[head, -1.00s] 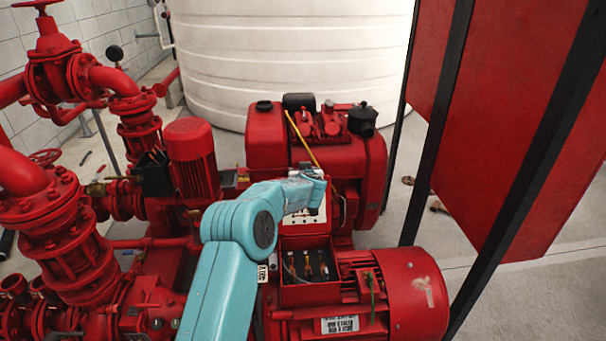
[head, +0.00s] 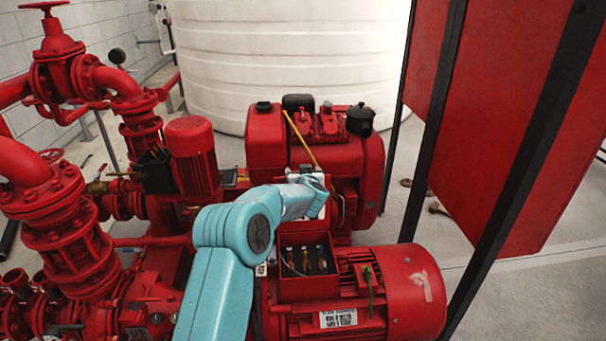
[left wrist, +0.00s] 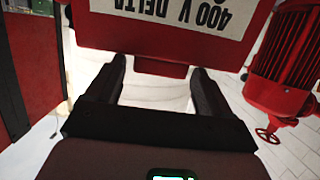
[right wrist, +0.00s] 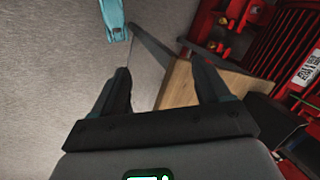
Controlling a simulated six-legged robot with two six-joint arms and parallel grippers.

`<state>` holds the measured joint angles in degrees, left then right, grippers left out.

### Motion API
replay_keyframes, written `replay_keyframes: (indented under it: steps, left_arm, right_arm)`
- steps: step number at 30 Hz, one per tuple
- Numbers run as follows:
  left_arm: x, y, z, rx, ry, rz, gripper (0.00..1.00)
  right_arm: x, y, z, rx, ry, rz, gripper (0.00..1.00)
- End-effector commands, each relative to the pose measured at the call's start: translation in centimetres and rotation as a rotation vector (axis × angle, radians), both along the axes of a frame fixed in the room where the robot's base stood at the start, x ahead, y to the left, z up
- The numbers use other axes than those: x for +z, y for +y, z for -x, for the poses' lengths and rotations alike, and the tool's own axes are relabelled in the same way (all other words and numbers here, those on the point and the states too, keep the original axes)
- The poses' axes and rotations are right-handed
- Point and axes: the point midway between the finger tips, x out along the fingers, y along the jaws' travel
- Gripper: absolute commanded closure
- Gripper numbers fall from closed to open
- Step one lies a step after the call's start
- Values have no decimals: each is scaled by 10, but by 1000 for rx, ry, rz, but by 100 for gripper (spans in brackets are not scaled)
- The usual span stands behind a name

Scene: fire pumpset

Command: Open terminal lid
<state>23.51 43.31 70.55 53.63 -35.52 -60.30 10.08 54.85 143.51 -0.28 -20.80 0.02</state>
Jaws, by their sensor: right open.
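The red terminal box (head: 308,272) on top of the motor is open, with wires and terminals showing inside. Its lid (head: 321,211) stands up at the back of the box, partly hidden by my left arm. In the left wrist view the lid (left wrist: 160,46) is close, with a white "400 V DELTA" label seen upside down. My left gripper (left wrist: 160,72) has its fingers apart near the lid's edge, with nothing seen held between them. In the head view my left arm's end hides that gripper. My right gripper (right wrist: 160,78) is open and empty.
The red motor (head: 375,290) carries the box. A red engine (head: 340,160) stands behind, and red pipes and valves (head: 70,220) fill the left. A red panel on black posts (head: 500,110) rises at the right. A tan block (right wrist: 190,85) shows in the right wrist view.

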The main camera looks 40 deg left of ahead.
Motion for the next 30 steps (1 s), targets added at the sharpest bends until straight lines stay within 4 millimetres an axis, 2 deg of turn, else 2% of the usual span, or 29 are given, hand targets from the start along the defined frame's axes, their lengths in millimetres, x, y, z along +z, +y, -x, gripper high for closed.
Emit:
replay_keyframes:
  steps: [13, 17, 22, 30]
  left_arm:
    - [-2, -1, 2, 1, 2, 2, 11]
    - [1, -7, 6, 0, 3, 3, 11]
    - [9, -28, 23, -2, 3, 1, 11]
    - [31, -77, 65, -2, -1, 0, 11]
  right_arm:
    - [0, 0, 0, 0, 0, 0, 24]
    - [-1, 0, 0, 0, 0, 0, 24]
    - [-2, 0, 0, 0, 0, 0, 24]
    - [-1, 0, 0, 0, 0, 0, 24]
